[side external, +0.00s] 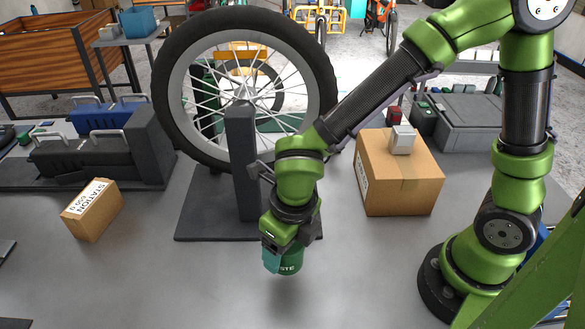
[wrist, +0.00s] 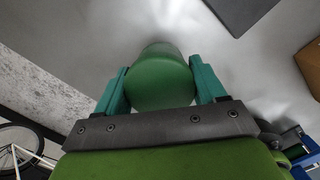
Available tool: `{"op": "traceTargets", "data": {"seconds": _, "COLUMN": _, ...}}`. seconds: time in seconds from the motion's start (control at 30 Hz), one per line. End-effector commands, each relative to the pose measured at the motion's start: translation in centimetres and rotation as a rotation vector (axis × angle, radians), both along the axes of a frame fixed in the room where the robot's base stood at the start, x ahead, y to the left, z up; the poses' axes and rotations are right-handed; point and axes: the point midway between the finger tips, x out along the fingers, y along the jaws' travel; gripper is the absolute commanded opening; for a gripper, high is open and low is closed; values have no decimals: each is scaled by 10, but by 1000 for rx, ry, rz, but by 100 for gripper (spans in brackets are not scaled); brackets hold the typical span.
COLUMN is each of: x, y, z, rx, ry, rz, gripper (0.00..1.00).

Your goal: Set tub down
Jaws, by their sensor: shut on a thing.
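The tub (side external: 288,264) is a small dark green cylinder with white lettering ending in "STE". It hangs under my gripper (side external: 284,250) in the side view, in front of the wheel stand. A soft shadow lies on the grey bench below it, and the tub looks a little above the surface. In the wrist view the green tub (wrist: 160,78) sits between the two teal fingers of my gripper (wrist: 160,85), which are shut on its sides. The tub's far side is hidden.
A spoked wheel (side external: 165,75) stands on a dark base plate (side external: 205,210) behind my gripper. A cardboard box (side external: 400,185) with a small grey block (side external: 403,140) on top is at right. A smaller labelled box (side external: 92,210) lies at left. The front bench (side external: 170,285) is clear.

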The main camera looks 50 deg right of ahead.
Motion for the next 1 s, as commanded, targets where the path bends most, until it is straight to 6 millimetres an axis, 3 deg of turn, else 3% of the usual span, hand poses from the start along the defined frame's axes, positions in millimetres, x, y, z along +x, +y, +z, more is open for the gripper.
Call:
{"op": "traceTargets", "data": {"seconds": 0.2, "x": -14, "y": -40, "z": 20, "rx": 1, "ry": -6, "rz": -367, "gripper": 32}}
{"op": "traceTargets", "data": {"seconds": 0.3, "x": -21, "y": -48, "z": 18, "rx": 1, "ry": -1, "rz": -483, "gripper": 32}}
{"op": "traceTargets", "data": {"seconds": 0.9, "x": -24, "y": -47, "z": -59, "rx": -2, "ry": 2, "rz": -523, "gripper": 32}}
{"op": "traceTargets", "data": {"seconds": 1.0, "x": -24, "y": -47, "z": -63, "rx": 0, "ry": 0, "rz": -523, "gripper": 32}}
